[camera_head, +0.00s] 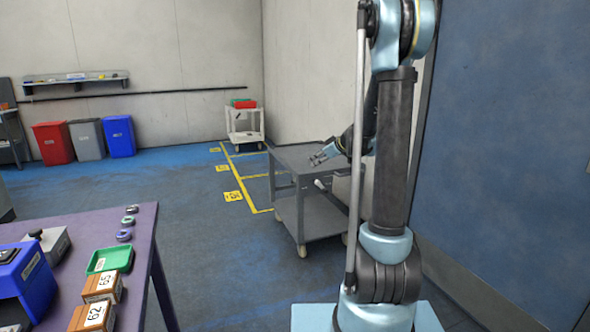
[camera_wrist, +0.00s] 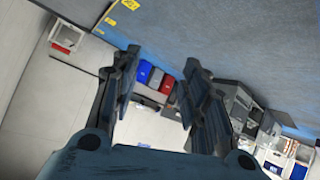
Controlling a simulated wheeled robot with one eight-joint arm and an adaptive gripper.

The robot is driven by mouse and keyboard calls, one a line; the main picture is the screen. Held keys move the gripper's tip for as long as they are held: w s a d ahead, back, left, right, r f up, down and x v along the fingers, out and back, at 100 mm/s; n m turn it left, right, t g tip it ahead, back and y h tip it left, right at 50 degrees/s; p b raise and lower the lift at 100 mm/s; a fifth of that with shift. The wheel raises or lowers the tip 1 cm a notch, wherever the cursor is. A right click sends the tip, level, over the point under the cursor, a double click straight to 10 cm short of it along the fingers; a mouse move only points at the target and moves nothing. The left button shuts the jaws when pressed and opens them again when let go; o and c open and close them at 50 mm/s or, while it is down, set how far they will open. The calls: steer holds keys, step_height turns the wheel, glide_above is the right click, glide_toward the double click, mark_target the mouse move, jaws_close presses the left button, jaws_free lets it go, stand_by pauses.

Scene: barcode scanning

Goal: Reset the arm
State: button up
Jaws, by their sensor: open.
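My gripper (camera_head: 324,154) appears in the head view in front of the grey cart, at about the height of its top. In the wrist view my gripper (camera_wrist: 158,78) has its two fingers spread wide apart with nothing between them. The arm rises from its base at the right of the head view and bends over, with the forearm partly hidden behind the upright arm link. The wrist view is tilted and looks across the room at the floor, the far wall and the bins.
A grey cart (camera_head: 308,158) stands behind my arm. A purple table (camera_head: 142,222) at lower left holds a green tray (camera_head: 109,260), small boxes and a blue device (camera_head: 30,285). A blue panel (camera_head: 510,150) is close at right. The floor between table and cart is clear.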

steer(key=s+r+m+g+h, duration=0.1)
steer(key=s+m+g, duration=0.1)
steer(key=s, duration=1.1)
steer(key=s+d+f+m+g+h, duration=0.1)
steer(key=s+d+f+m+h, duration=0.1)
steer(key=s, duration=0.9)
steer(key=s+d+f+m+g+h, duration=0.1)
steer(key=s+d+f+m, duration=0.3)
steer(key=s, duration=0.8)
steer(key=s+d+f+m+g+h, duration=0.2)
steer(key=s+d+f+h, duration=0.1)
steer(key=s, duration=0.9)
steer(key=shift+f+m, duration=0.4)
steer(key=shift+w+f, duration=0.2)
steer(key=shift+w, duration=0.25)
steer(key=shift+o, duration=0.6)
